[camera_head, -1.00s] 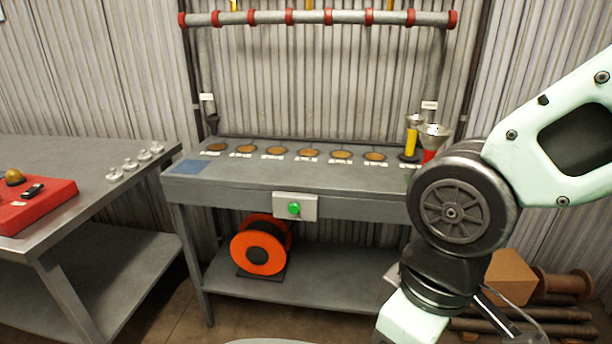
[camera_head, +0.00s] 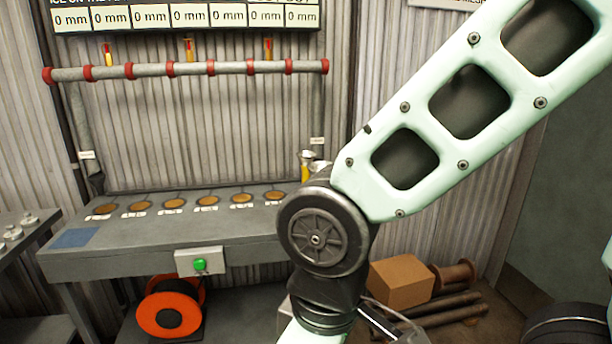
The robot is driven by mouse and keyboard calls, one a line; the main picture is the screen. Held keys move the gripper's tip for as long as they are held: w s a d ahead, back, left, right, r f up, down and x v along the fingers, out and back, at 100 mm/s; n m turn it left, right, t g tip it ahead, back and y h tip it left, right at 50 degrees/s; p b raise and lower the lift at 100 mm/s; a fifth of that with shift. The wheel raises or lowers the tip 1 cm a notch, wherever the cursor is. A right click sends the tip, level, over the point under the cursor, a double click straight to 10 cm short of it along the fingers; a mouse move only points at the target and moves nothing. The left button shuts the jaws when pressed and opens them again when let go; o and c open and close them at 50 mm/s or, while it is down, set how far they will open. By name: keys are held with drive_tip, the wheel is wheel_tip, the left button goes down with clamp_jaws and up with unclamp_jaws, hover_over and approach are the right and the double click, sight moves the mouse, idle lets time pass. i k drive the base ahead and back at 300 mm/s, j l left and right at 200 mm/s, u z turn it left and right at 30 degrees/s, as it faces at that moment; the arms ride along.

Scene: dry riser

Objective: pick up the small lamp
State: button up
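I cannot pick out the small lamp with certainty. A yellow upright object with a silver cup-like top (camera_head: 307,157) stands at the right end of the grey workbench (camera_head: 130,262), mostly hidden behind my arm's elbow. A similar red object with a silver top, beside it in the earlier frame, is largely hidden now. My arm crosses the right half of the view and bends down past the bench's right end.
Several brown discs (camera_head: 174,203) lie along the bench top. A green button box (camera_head: 199,262) is on its front. An orange reel (camera_head: 168,313) sits beneath. A cardboard box (camera_head: 400,281) and pipes (camera_head: 445,306) lie on the floor at right. A red-banded pipe (camera_head: 190,69) runs above.

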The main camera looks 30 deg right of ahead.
sight(305, 158)
drive_tip(key=i+l+z, duration=0.35)
drive_tip(key=i, duration=0.35)
drive_tip(key=i+l+z, duration=0.15)
drive_tip(key=i, duration=0.2)
drive_tip(key=i+j, duration=0.35)
drive_tip(key=j+z, duration=0.05)
drive_tip(key=j, duration=0.05)
